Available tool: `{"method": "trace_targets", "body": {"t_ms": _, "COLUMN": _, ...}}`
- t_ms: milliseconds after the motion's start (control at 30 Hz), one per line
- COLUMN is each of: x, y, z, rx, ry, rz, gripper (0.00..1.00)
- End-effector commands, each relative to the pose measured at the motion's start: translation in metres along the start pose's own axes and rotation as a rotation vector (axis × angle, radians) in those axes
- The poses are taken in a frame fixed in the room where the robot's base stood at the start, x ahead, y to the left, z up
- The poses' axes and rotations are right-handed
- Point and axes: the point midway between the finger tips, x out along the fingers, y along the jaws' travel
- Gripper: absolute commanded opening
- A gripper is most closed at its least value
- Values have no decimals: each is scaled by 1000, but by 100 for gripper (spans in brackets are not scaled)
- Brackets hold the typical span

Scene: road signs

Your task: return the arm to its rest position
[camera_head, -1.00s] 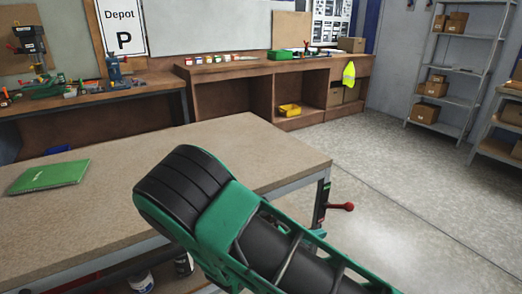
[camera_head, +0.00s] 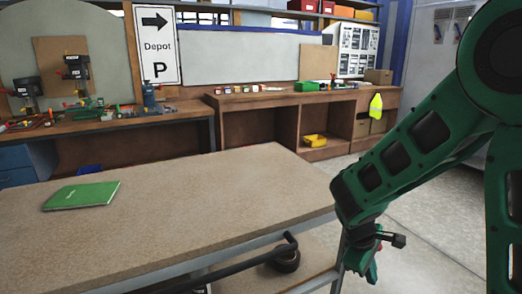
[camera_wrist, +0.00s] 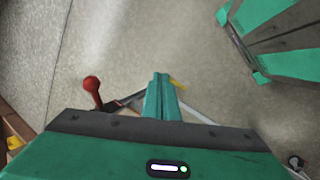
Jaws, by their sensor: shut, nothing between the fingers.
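My arm (camera_head: 420,145) comes down from the upper right of the head view, bent at the elbow. My gripper (camera_head: 372,272) hangs low beside the right end of the workbench (camera_head: 215,185), pointing down. In the wrist view the green fingers of my gripper (camera_wrist: 160,98) are together with nothing between them, above the grey floor (camera_wrist: 185,40). Part of my green arm structure also shows at the upper right of the wrist view.
A red-knobbed lever (camera_wrist: 92,84) is close to my fingers at their left in the wrist view. A green book (camera_head: 82,195) lies on the bench, whose top is otherwise clear. A back counter (camera_head: 290,96) and a Depot sign (camera_head: 156,45) stand behind.

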Motion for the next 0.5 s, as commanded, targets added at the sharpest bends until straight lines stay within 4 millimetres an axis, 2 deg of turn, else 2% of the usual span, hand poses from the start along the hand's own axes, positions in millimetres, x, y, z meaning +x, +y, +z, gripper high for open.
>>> {"method": "trace_targets", "body": {"t_ms": 200, "x": -42, "y": 7, "z": 22, "rx": 291, "ry": 153, "rz": -95, "gripper": 0}}
{"method": "trace_targets", "body": {"t_ms": 500, "x": -99, "y": 8, "z": 53, "rx": 634, "ry": 327, "rz": -195, "gripper": 0}}
